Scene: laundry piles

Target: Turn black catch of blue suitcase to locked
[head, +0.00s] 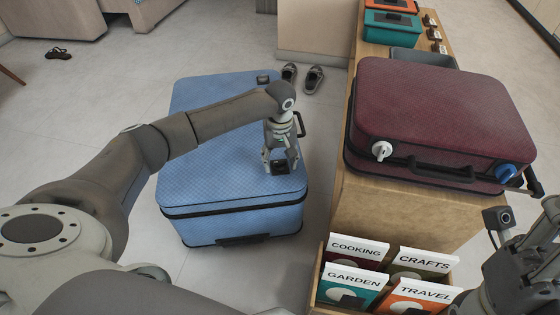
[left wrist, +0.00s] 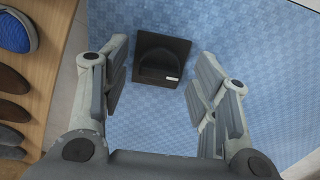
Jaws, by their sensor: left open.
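The blue suitcase (head: 215,165) lies flat on the floor, its dark seam and a black handle on the near side. My left gripper (head: 281,166) is open above its near right part. In the left wrist view a black catch (left wrist: 162,60) with a rounded raised part and a small light mark sits on the blue surface (left wrist: 150,125), ahead of and between the open fingers (left wrist: 158,95), apart from them. In the head view the gripper hides what is right below it. A small black piece (head: 263,79) shows at the suitcase's far edge. Whether the catch is locked I cannot tell.
A maroon suitcase (head: 440,110) with a white catch (head: 381,150) and a blue catch (head: 507,172) stands on a wooden bench (head: 385,205) at right. Labelled books (head: 357,250) stand in front. Shoes (head: 313,79) lie behind. My right arm (head: 520,265) is at the lower right.

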